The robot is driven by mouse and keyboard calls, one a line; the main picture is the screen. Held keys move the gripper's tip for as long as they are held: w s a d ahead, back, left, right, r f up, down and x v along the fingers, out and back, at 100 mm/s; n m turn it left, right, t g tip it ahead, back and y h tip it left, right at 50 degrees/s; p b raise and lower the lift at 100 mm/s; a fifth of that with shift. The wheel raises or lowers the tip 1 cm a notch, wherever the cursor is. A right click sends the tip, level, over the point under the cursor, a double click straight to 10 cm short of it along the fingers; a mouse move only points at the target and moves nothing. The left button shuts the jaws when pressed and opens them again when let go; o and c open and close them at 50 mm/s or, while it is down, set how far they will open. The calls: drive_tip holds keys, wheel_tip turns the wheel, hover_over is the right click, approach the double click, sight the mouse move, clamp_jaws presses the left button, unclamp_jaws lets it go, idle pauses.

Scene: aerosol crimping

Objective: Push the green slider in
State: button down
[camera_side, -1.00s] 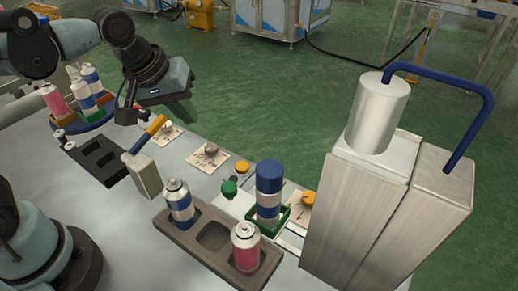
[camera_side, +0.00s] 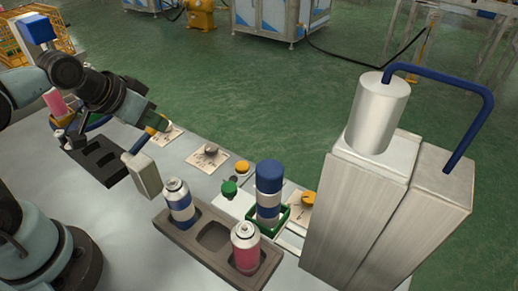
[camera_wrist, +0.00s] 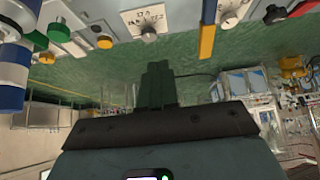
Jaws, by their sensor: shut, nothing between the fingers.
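The green slider (camera_side: 283,220) is a square green frame around the base of an upright can with a blue top (camera_side: 268,190). It sits on a pale plate just left of the tall metal machine (camera_side: 360,200). My gripper (camera_side: 158,121) is at the left of the side view, well away from the slider. In the wrist view, the dark fingers of my gripper (camera_wrist: 158,68) are together and hold nothing.
A green knob (camera_side: 229,188) and a yellow knob (camera_side: 242,167) stand near the slider. A dark tray (camera_side: 180,241) holds a blue-banded can and a pink can. A lever with a yellow end (camera_side: 145,136) and a grey dial (camera_side: 210,150) are near my gripper.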

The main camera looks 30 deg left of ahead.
idle(0.4)
drive_tip(key=c, duration=1.6)
unclamp_jaws()
drive_tip(key=shift+o, duration=1)
drive_tip(key=shift+w+d+r+m, duration=0.1)
drive_tip(key=shift+w+d+m, duration=0.05)
drive_tip(key=shift+d+m, duration=0.2)
drive_tip(key=o, duration=0.6)
drive_tip(key=d+m+g, duration=0.1)
drive_tip(key=m, duration=0.1)
drive_tip(key=w+d+r+m+g, duration=0.1)
drive_tip(key=d+m, duration=0.3)
drive_tip(key=shift+w+r+g+h, duration=0.2)
drive_tip(key=shift+r+g+h, duration=0.05)
drive_tip(key=shift+g+h, duration=0.15)
drive_tip(key=m+g, duration=0.4)
drive_tip(key=m, duration=0.7)
hover_over(228, 186)
drive_tip(key=shift+y, duration=0.4)
drive_tip(key=shift+f, duration=5.6)
clamp_jaws()
